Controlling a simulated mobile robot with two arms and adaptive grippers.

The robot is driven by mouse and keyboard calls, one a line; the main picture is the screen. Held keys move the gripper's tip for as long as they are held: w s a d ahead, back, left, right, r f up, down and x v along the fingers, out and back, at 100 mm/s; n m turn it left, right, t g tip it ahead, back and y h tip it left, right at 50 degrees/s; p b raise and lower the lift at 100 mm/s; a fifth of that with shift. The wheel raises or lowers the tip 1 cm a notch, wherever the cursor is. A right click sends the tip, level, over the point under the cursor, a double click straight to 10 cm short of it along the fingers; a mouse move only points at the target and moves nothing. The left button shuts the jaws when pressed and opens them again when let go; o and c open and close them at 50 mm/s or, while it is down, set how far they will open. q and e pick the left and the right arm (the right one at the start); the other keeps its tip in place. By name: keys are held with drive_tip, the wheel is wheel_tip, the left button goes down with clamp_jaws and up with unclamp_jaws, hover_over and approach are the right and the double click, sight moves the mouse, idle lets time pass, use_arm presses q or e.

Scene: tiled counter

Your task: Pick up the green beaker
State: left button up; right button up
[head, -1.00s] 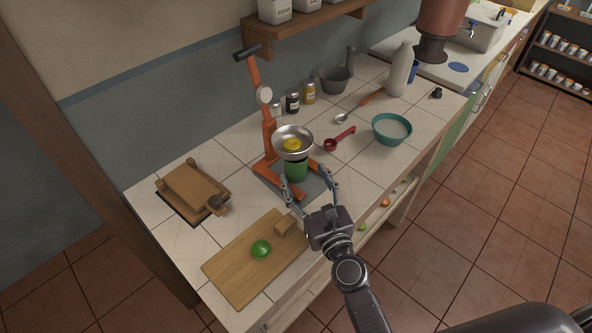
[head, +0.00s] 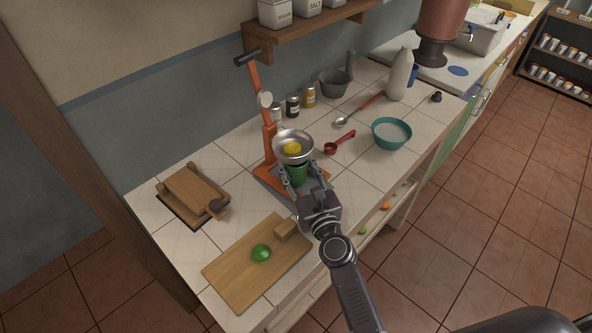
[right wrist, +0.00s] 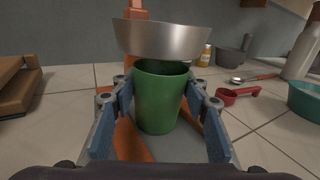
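The green beaker (head: 298,173) stands upright on the grey base of the orange juicer stand, under the metal bowl (head: 293,148) that holds a yellow piece. My right gripper (head: 304,181) is around the beaker from the front, one finger on each side. In the right wrist view the green beaker (right wrist: 159,97) is between the blue finger pads, with a gap on both sides, so the gripper is open. The metal bowl (right wrist: 162,40) hangs over the beaker's rim. My left gripper is not in view.
The orange stand (head: 267,135) rises behind the beaker. A red scoop (head: 340,142) and teal bowl (head: 391,133) are to the right. A cutting board (head: 237,282) with a green fruit (head: 261,253) lies in front left. A wooden press (head: 192,192) stands left.

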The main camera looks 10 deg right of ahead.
drive_tip(key=c, duration=0.4)
drive_tip(key=shift+o, duration=0.2)
drive_tip(key=shift+r, duration=0.1)
